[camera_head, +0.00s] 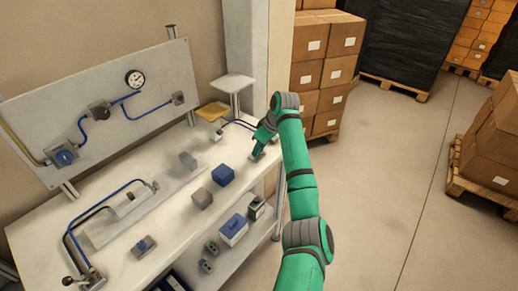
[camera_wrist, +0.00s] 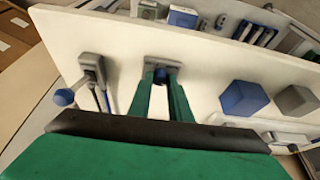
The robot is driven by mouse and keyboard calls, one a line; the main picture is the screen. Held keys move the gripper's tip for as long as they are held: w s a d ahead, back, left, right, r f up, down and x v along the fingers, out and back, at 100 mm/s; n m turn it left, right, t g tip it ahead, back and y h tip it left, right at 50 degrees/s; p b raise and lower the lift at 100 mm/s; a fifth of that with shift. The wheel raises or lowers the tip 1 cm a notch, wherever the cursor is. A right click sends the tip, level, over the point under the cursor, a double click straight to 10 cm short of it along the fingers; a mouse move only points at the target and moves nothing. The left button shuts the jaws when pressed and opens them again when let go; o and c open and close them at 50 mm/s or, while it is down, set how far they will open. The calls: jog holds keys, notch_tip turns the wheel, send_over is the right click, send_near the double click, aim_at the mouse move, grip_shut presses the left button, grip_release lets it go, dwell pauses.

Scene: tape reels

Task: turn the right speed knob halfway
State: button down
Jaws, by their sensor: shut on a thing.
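The right speed knob (camera_wrist: 160,76) is a small blue knob on a grey base plate (camera_wrist: 164,62), seen in the wrist view. My gripper (camera_wrist: 160,80) has its two green fingers around it, one on each side, closed on it. In the head view my gripper (camera_head: 257,152) reaches down to the right end of the bench, and the fingers hide most of the knob there. Another small grey unit with a blue knob (camera_head: 143,245) sits near the bench's front edge at the left. How far the held knob is turned cannot be told.
The white bench (camera_head: 170,225) carries a blue block (camera_head: 223,174) and a grey block (camera_head: 202,198) left of my gripper. A grey mount with a blue-ended lever (camera_wrist: 63,97) stands close beside the knob. A panel with a gauge (camera_head: 134,78) rises behind.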

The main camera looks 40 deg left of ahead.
jog(key=m, duration=0.2)
jog(key=m+t, duration=0.1)
jog(key=m, duration=0.1)
jog(key=m+t, duration=0.1)
jog(key=m, duration=0.1)
jog(key=shift+s+a+h, duration=0.15)
jog(key=shift+s+h, duration=0.15)
jog(key=shift+s, duration=0.05)
jog(key=shift+a+m+t+h, duration=0.1)
jog(key=shift+m+t+h, duration=0.35)
jog(key=shift+m, duration=0.95)
jog(key=shift+m+t+h, duration=0.35)
jog(key=shift+m+t, duration=0.1)
jog(key=shift+m, duration=0.95)
jog(key=c, duration=1.6)
grip_release()
jog(key=shift+c, duration=0.2)
jog(key=shift+r, duration=0.1)
